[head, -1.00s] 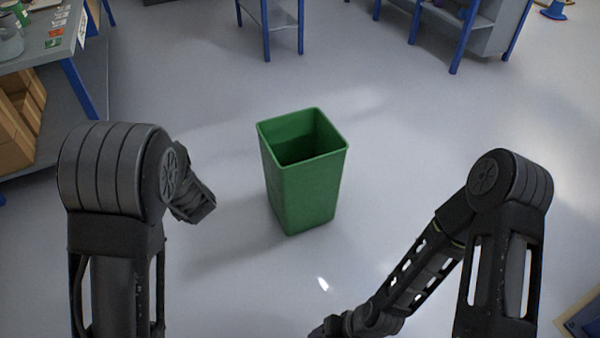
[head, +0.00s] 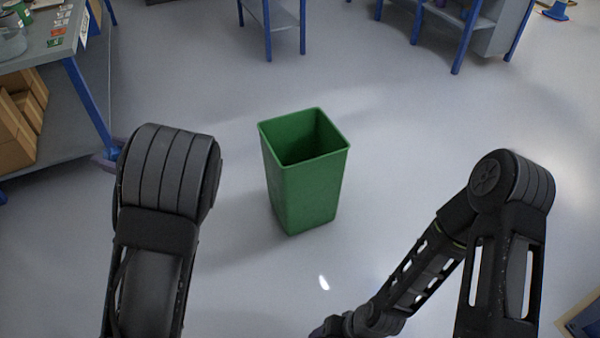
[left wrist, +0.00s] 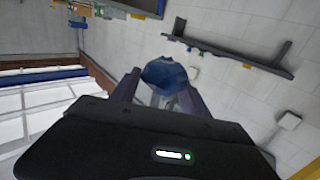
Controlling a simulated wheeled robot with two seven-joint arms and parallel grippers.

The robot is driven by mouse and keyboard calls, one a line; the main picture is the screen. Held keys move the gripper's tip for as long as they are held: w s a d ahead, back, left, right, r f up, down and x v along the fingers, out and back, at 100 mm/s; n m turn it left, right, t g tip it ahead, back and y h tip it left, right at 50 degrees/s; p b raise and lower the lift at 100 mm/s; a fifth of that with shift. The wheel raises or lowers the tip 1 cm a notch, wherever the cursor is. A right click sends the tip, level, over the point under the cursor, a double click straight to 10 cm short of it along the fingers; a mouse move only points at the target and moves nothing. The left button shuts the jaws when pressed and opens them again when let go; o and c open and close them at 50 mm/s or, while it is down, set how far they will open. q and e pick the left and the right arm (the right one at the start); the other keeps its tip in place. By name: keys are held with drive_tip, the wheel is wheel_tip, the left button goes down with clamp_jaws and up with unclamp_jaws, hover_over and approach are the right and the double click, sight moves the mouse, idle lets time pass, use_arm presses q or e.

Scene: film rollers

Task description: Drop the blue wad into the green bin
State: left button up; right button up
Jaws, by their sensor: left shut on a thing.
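The green bin (head: 306,190) stands upright on the floor in the middle of the head view, and its visible inside looks empty. The blue wad (left wrist: 163,75) is between the two fingers of my left gripper (left wrist: 158,92) in the left wrist view, and the fingers are shut on it.
A grey table (head: 62,45) with blue legs stands at the left, with cardboard boxes (head: 15,130) on its lower shelf. Other blue-legged furniture (head: 272,30) stands at the back. The floor around the bin is clear.

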idle(0.4)
use_arm(q)
drive_tip(key=shift+w+d+r+m+t, duration=0.15)
drive_tip(key=shift+w+m+t, duration=0.15)
drive_tip(key=shift+t, duration=0.2)
drive_tip(key=w+d+f+m+t+h, duration=0.1)
drive_tip(key=d+f+m+t+h, duration=0.2)
drive_tip(key=d+m+t+h, duration=0.2)
drive_tip(key=w+d+f+m+t+h, duration=0.2)
drive_tip(key=d+m+t+h, duration=0.4)
drive_tip(key=d+h, duration=0.6)
drive_tip(key=d+m, duration=0.2)
drive_tip(key=d, duration=0.4)
drive_tip(key=shift+w+f+m, duration=0.2)
drive_tip(key=shift+f+m, duration=0.1)
drive_tip(key=shift+f, duration=0.1)
